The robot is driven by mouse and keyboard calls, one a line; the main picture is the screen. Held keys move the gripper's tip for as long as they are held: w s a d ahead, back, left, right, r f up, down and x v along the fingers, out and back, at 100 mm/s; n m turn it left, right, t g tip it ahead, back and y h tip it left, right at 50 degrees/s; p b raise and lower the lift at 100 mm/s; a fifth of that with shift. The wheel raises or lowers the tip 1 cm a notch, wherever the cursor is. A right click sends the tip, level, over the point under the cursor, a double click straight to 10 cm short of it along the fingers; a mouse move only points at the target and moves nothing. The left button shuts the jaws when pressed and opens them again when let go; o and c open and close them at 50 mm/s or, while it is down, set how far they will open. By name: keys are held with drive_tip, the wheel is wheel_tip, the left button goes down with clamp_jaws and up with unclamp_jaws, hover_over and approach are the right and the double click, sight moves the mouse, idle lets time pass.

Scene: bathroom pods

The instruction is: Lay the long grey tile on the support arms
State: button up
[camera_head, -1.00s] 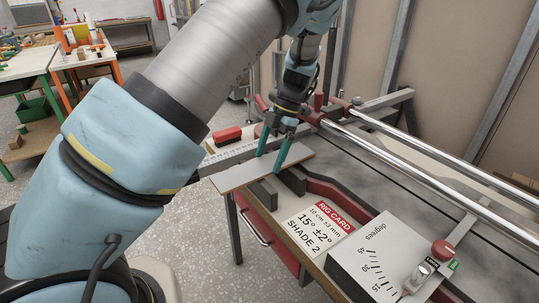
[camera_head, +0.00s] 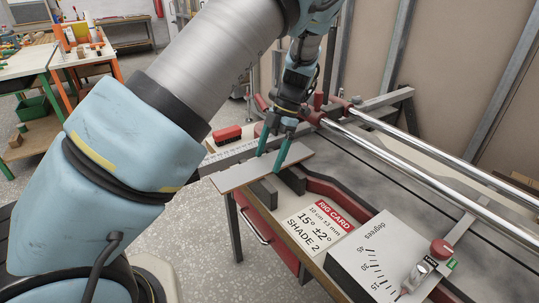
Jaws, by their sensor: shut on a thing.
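The long grey tile (camera_head: 232,181) is a flat, thin strip with a brownish front edge. It lies level, above or on two dark grey blocks (camera_head: 264,193) at the table's left end. I cannot tell whether it touches them. My gripper (camera_head: 270,163) points down with its two green fingers at the tile and is shut on it. The support arms are not clearly told apart; the dark blocks under the tile may be them.
A rig card (camera_head: 318,222) reads 15° ±2°, 10 cm ±3 mm, SHADE 2. A degree-scale box (camera_head: 372,262) stands at the front right. Chrome rails (camera_head: 400,160) cross the table. A red-and-black block (camera_head: 228,133) lies behind the tile.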

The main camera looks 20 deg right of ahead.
sight(269, 162)
drive_tip(key=shift+f, duration=0.15)
drive_tip(key=o, duration=1.5)
drive_tip(key=shift+r+p, duration=2.85)
drive_tip(key=shift+r, duration=0.2)
